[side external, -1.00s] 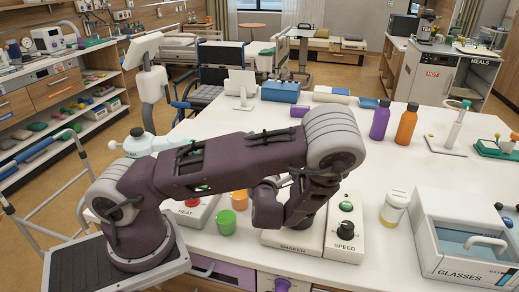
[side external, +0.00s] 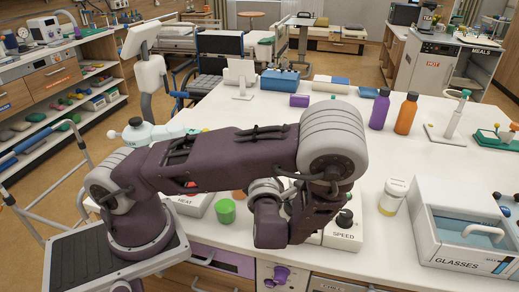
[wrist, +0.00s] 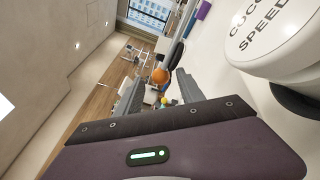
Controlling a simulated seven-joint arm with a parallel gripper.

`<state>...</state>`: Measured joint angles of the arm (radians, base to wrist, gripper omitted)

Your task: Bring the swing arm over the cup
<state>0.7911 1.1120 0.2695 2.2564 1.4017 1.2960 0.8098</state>
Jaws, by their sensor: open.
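A green cup (side external: 226,211) stands near the front edge of the white table, left of my wrist. Part of an orange cup (side external: 238,194) shows behind it. I cannot tell which is the task's cup. No swing arm can be clearly made out; a white post stand with a green top (side external: 458,107) stands at the right, and I cannot tell if it is that. My gripper is hidden behind my arm in the side view. In the wrist view my gripper (wrist: 155,88) is open, with a small round orange thing (wrist: 160,76) appearing between its fingers.
The SPEED box (side external: 343,233) is close to the right of my wrist, with a jar (side external: 392,196) beyond it. The GLASSES bath (side external: 425,235) fills the front right. Purple (side external: 380,110) and orange (side external: 405,114) bottles stand farther back. The HEAT box (side external: 190,206) is left.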

